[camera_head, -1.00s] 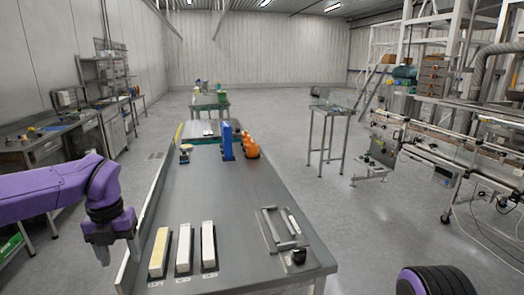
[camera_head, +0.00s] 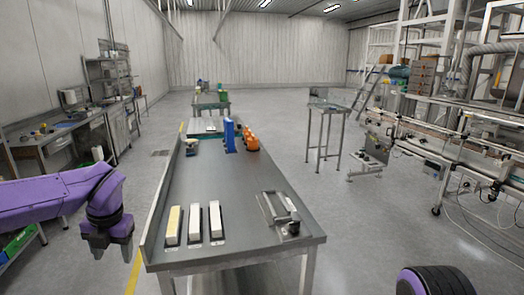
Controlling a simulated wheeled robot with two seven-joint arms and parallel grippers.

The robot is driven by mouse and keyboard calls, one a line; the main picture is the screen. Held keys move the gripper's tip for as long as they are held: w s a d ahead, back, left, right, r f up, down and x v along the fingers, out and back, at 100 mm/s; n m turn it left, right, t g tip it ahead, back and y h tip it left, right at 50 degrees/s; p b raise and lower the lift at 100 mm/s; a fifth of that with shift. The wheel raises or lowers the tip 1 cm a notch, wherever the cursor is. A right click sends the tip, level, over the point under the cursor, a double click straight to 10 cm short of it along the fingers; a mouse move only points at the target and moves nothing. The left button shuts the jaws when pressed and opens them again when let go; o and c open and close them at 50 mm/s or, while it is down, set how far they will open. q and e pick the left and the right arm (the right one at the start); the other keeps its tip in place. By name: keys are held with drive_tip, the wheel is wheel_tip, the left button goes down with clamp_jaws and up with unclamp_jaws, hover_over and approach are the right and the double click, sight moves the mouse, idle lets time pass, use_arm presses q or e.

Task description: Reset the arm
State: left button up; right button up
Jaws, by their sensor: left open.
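My left gripper (camera_head: 110,250) hangs at the left, its fingers pointing down. It is open, with nothing seen between its fingers, and it is beside the left edge of the long steel table (camera_head: 180,180), apart from it. The purple left arm comes in from the left edge of the view. My right gripper is not in view; only a dark and purple part of my own body shows at the bottom right.
Several pale blocks (camera_head: 195,222) stand on the table's near end. A metal tool (camera_head: 278,212) lies at the near right. A blue holder (camera_head: 229,135) and orange bottles (camera_head: 250,140) stand farther back. A conveyor machine (camera_head: 450,160) is at the right. Open floor (camera_head: 390,230) lies between.

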use_arm(q)
drive_tip(key=s+f+m+t+y, duration=0.2)
drive_tip(key=f+m+t+y, duration=0.1)
drive_tip(key=f+m, duration=0.65)
drive_tip(key=s+f+m+t+y, duration=0.2)
drive_tip(key=f+m+t, duration=0.1)
drive_tip(key=f+m, duration=0.7)
drive_tip(key=s+d+f+m+g+h, duration=0.1)
drive_tip(key=s+f+m, duration=0.4)
drive_tip(key=s, duration=0.8)
drive_tip(key=s+d+f+m+g+h, duration=0.2)
drive_tip(key=s+f+m, duration=0.3)
drive_tip(key=s+f, duration=0.7)
drive_tip(key=shift+s+d+m+g+h, duration=0.35)
drive_tip(key=shift+s+d+h, duration=0.15)
drive_tip(key=shift+s+d, duration=0.3)
